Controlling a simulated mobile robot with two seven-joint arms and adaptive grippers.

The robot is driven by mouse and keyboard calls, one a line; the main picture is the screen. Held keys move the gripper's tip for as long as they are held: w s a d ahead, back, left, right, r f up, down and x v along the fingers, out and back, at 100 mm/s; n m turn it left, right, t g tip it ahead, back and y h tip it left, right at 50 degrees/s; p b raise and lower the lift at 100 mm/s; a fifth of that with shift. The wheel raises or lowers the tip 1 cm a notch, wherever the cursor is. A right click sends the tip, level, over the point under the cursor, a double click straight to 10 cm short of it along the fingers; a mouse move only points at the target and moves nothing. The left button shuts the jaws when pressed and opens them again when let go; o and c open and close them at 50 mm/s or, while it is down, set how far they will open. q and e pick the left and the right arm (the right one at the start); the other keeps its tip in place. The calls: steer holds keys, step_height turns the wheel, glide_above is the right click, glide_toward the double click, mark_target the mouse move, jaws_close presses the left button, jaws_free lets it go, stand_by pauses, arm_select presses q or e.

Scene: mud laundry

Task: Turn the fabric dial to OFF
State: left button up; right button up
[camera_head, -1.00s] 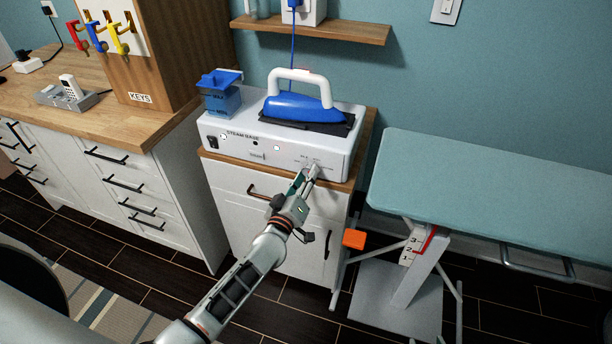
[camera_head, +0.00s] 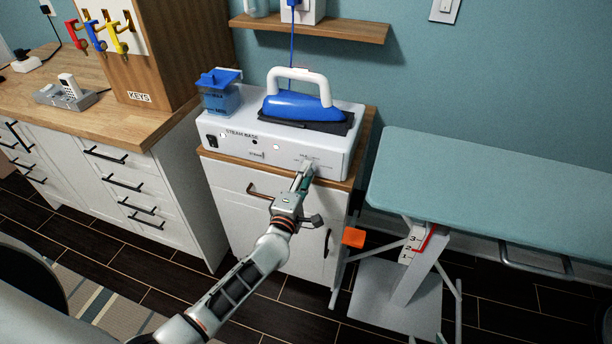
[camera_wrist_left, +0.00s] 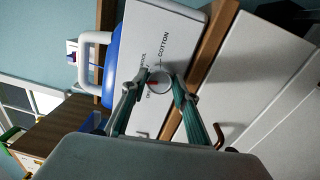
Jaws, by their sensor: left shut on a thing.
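The steam base (camera_head: 220,150) is a white box on the small cabinet. Its fabric dial (camera_wrist_left: 160,88) is a round pale knob with a red mark, seen in the left wrist view. The labels COTTON and what looks like WOOL show around it; another label by the mark is too small to read surely. My left gripper (camera_head: 305,172) is at the right part of the front panel, and its fingers (camera_wrist_left: 160,80) are shut on the dial from both sides. In the head view the fingers hide the dial. My right gripper is not in view.
A blue iron (camera_head: 298,106) with a white handle rests on the base, beside a blue tank (camera_head: 221,97). The ironing board (camera_head: 480,185) stands close on the right. A wooden counter (camera_head: 120,122) is at the left. Dark floor lies in front of the cabinet.

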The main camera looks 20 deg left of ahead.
arm_select(q)
steer(key=n+b, duration=0.1)
steer(key=n, duration=1.1)
steer(key=shift+r+y, duration=0.1)
steer(key=shift+y, duration=0.2)
steer(key=shift+b, duration=0.3)
steer(key=o, duration=1.1)
steer(key=shift+s, duration=0.1)
steer(key=s, duration=1.1)
steer(key=shift+s, duration=0.4)
